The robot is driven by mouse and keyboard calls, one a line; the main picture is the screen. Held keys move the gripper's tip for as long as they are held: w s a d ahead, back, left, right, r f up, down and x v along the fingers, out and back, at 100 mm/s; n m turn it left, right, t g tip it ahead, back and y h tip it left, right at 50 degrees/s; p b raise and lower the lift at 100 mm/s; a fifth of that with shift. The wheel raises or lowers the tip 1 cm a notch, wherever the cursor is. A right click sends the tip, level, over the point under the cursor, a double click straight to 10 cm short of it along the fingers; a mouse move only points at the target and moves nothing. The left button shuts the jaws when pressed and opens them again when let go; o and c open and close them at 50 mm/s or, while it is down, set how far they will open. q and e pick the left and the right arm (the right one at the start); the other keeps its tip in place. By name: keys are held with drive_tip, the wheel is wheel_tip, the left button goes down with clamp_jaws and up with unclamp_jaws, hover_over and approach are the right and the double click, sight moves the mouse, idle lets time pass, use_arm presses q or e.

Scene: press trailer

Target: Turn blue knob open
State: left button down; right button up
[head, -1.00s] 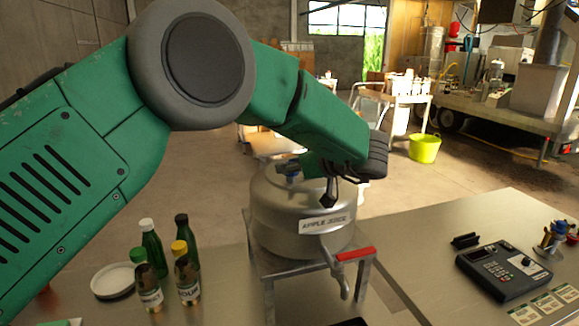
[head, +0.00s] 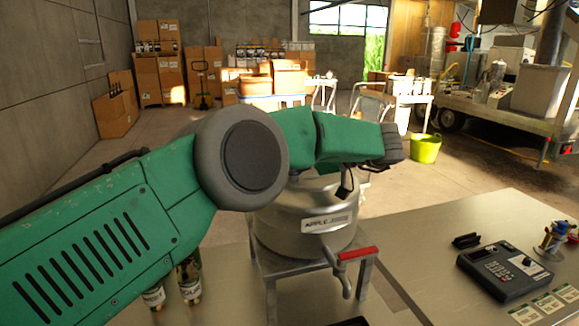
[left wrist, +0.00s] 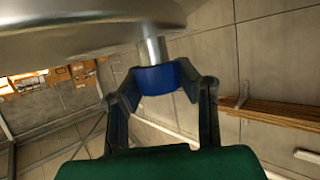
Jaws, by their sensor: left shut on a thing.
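The blue knob (left wrist: 158,78) shows in the left wrist view, on a short metal stem at the steel apple juice keg (left wrist: 70,22). My left gripper (left wrist: 160,82) has its two fingers on either side of the knob and is shut on it. In the head view the keg (head: 325,232) stands upright on a metal stand (head: 268,270) with a red-handled tap (head: 357,253). My left arm hides the keg's top and the knob there. The left gripper's fingers (head: 345,185) show only partly beside the keg top. My right gripper is not in view.
A black card terminal (head: 503,270) and small cards lie on the table (head: 430,235) at right. Dark bottles (head: 188,280) stand left of the keg, partly behind my arm. Cardboard boxes and a yellow-green bucket (head: 425,148) are in the background.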

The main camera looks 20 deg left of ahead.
use_arm(q)
drive_tip(key=shift+d+f, duration=0.1)
drive_tip(key=shift+d, duration=0.15)
drive_tip(key=c, duration=1.1)
unclamp_jaws()
drive_tip(key=shift+w+d+r, duration=0.15)
drive_tip(key=shift+d+r, duration=0.05)
drive_tip(key=shift+d, duration=0.35)
drive_tip(key=r, duration=0.8)
drive_tip(key=shift+w+a+r, duration=0.15)
drive_tip(key=shift+a+r, duration=0.1)
drive_tip(key=shift+r, duration=0.05)
drive_tip(key=shift+w+d+r, duration=0.1)
drive_tip(key=shift+d+r, duration=0.5)
drive_tip(key=shift+d, duration=0.05)
